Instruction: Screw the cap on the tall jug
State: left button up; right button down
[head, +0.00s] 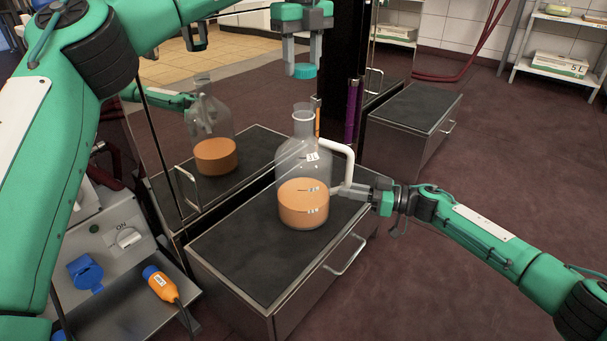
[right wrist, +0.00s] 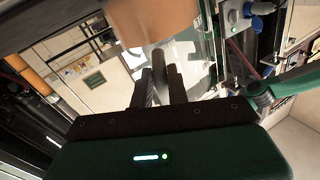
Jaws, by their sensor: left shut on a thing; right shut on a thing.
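The tall jug (head: 304,163) is clear, with orange liquid in its lower part and a white side handle (head: 342,160). It stands upright on the dark cabinet top, and its neck is open. My right gripper (head: 368,196) is shut on the lower part of the handle; in the right wrist view its fingers (right wrist: 158,85) are close together below the orange liquid. The teal cap (head: 304,71) is held in my left gripper (head: 303,66), fingers pointing down. The cap is above the jug's neck, apart from it.
The jug's cabinet (head: 250,258) has a bare top left of the jug. A mirror-like dark panel (head: 240,100) behind it reflects the jug. A purple tube (head: 351,110) stands behind the jug. A grey unit (head: 125,270) with an orange-blue plug (head: 161,284) is at lower left.

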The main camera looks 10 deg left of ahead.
pick_arm(q)
jog(key=shift+f, duration=2.45)
jog(key=shift+f, duration=0.85)
jog(key=shift+f, duration=0.6)
